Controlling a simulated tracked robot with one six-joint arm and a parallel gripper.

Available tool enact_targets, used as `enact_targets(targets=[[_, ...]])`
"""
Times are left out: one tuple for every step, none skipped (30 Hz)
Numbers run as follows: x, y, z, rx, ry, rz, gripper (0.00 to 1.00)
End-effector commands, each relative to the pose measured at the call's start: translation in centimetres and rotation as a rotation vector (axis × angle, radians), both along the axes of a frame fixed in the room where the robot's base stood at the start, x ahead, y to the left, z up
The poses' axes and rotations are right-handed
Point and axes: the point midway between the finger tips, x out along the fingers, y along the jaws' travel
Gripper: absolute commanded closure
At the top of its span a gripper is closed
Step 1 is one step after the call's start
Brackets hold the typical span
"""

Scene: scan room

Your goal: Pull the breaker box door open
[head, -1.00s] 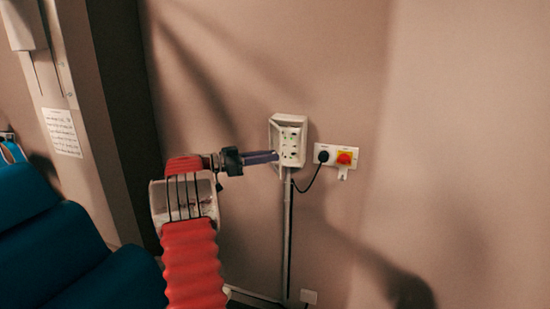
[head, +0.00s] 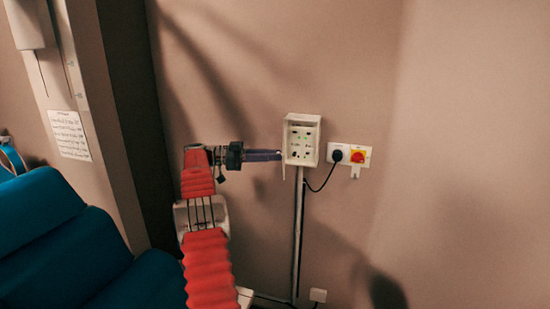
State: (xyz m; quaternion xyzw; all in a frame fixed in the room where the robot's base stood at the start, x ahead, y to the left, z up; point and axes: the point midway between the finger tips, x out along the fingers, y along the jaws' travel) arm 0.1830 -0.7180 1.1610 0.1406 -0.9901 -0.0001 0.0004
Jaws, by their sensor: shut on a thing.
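The breaker box (head: 318,140) is a small pale box on the wall. Its front shows a lit panel with dark switches and green marks. No wide door face shows; the door seems to be a thin pale strip along the box's left side, seen nearly edge-on. My gripper (head: 281,155) reaches in from the left, level with the lower half of the box. Its dark bluish fingers are shut at the left edge, on what seems to be the door's edge. The exact contact is too small to make out.
A black cable (head: 322,184) hangs below. A blue padded chair (head: 70,240) fills the lower left. The wall to the right is bare.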

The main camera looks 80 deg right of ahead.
Motion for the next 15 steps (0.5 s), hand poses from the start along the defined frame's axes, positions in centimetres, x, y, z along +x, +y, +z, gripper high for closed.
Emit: enact_targets(targets=[[0.12, 0.09, -0.05, 0.0, 0.0, -0.01, 1.0], [0.2, 0.1, -0.07, 0.0, 0.0, -0.013, 1.0], [0.28, 0.11, -0.05, 0.0, 0.0, -0.017, 1.0], [0.34, 0.13, -0.05, 0.0, 0.0, -0.019, 1.0], [0.4, 0.14, -0.02, 0.0, 0.0, -0.021, 1.0], [0.46, 0.13, 0.01, 0.0, 0.0, -0.023, 1.0], [0.5, 0.14, 0.01, 0.0, 0.0, -0.024, 1.0], [0.53, 0.13, 0.0, 0.0, 0.0, -0.024, 1.0], [0.59, 0.13, -0.01, 0.001, 0.0, -0.025, 1.0], [0.62, 0.13, -0.01, 0.001, 0.0, -0.025, 1.0], [0.64, 0.12, -0.01, 0.001, 0.0, -0.025, 1.0], [0.68, 0.12, -0.01, 0.001, 0.0, -0.025, 1.0], [0.69, 0.13, 0.0, 0.001, 0.0, -0.024, 1.0], [0.71, 0.12, 0.0, 0.001, 0.0, -0.024, 1.0], [0.72, 0.13, 0.01, 0.001, 0.0, -0.024, 1.0]])
